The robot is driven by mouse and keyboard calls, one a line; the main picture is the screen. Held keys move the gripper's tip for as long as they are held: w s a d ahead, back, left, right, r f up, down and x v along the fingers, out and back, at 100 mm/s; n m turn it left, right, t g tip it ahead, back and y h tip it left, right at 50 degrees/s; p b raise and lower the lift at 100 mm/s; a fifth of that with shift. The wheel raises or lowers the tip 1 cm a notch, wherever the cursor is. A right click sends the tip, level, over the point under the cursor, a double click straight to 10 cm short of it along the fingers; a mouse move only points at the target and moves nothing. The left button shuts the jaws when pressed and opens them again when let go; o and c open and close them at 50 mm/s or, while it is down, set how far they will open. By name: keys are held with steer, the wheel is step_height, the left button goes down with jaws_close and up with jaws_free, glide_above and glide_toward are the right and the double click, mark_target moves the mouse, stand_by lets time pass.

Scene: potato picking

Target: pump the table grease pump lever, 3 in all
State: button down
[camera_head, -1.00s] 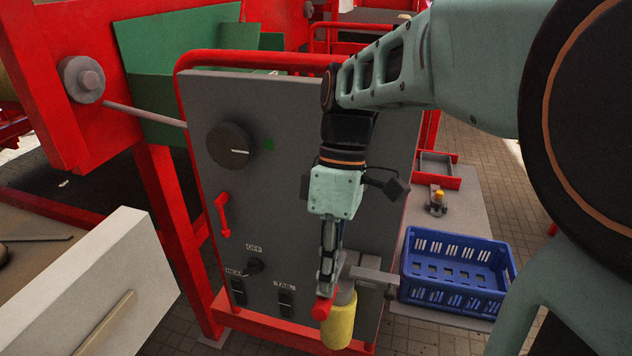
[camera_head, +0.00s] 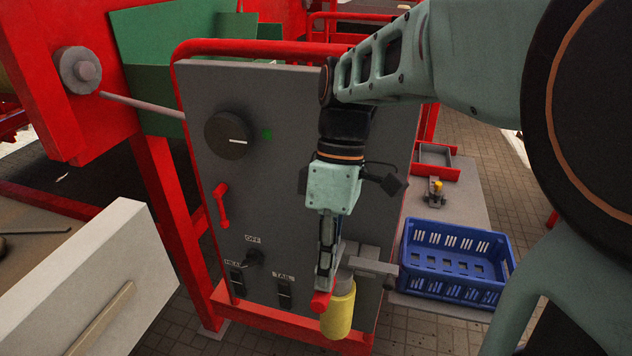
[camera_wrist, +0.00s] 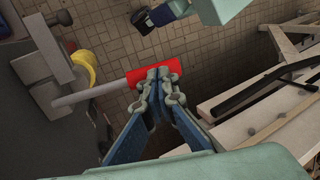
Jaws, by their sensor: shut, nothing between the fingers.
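The grease pump has a yellow canister (camera_head: 338,314) low on the front of the grey panel, with grey metal parts above it. Its lever ends in a red handle (camera_head: 320,302). In the wrist view the grey lever rod (camera_wrist: 88,95) runs to the red handle (camera_wrist: 140,76), with part of the yellow canister (camera_wrist: 84,68) behind it. My gripper (camera_head: 325,287) points down at the handle. In the wrist view its fingertips (camera_wrist: 159,76) are shut, empty, and overlap the handle's near side. I cannot tell whether they touch it.
The grey panel (camera_head: 285,120) carries a dial, a red handle and switches. A blue crate (camera_head: 452,291) stands to the right of the pump. A white box-like part (camera_head: 130,250) is at the left. In the wrist view pale beams (camera_wrist: 245,105) lie right of my gripper.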

mark_target(323, 294)
steer(key=shift+s+a+f+b, duration=0.1)
steer(key=shift+s+f+b, duration=0.15)
steer(key=shift+f+b, duration=0.35)
steer(key=shift+f, duration=0.15)
steer(key=shift+s+f+b, duration=0.15)
steer(key=shift+f+b, duration=0.2)
steer(key=shift+f, duration=0.3)
steer(key=shift+s+f+b, duration=0.1)
steer(key=shift+f+b, duration=0.35)
steer(key=shift+f, duration=0.25)
steer(key=shift+r, duration=0.1)
steer(key=shift+s+p+v, duration=0.1)
steer(key=shift+p+v, duration=1.15)
steer(key=shift+v, duration=0.1)
steer(key=shift+s+p+v, duration=0.15)
steer(key=shift+p+v, duration=1.1)
steer(key=shift+v, duration=0.15)
